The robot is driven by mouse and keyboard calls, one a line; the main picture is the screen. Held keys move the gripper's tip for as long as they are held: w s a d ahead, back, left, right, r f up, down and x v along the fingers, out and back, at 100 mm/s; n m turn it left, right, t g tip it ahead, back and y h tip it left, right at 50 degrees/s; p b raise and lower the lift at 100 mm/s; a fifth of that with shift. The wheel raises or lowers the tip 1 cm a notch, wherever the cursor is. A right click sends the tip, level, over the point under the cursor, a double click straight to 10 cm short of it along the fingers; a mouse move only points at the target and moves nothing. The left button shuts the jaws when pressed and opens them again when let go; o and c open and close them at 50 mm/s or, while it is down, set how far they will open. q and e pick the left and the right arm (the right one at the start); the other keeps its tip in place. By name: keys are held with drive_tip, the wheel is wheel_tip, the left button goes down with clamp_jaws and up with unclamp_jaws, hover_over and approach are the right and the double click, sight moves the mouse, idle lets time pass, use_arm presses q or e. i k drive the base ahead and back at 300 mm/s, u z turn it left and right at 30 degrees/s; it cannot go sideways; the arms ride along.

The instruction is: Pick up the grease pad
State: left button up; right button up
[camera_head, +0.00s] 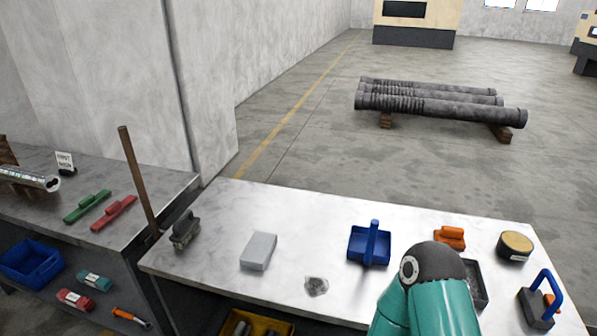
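No label marks the grease pad, and I cannot tell for certain which item it is. A round tan-topped piece with a dark side (516,244) lies at the right end of the front table. A small crumpled grey piece (316,286) lies near the table's front edge. A light grey block (258,250) lies left of it. A teal arm of mine with a dark joint rises from the bottom edge, right of centre, and hides part of the table. Neither of my grippers is in view.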

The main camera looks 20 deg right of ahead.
sight(453, 236)
drive_tip(key=u, duration=1.55)
drive_tip(key=i, duration=0.1)
drive_tip(key=z, duration=3.15)
drive_tip(key=k, duration=0.85)
drive_tip(key=z, duration=0.15)
drive_tip(key=i, duration=0.85)
drive_tip(key=u, duration=0.15)
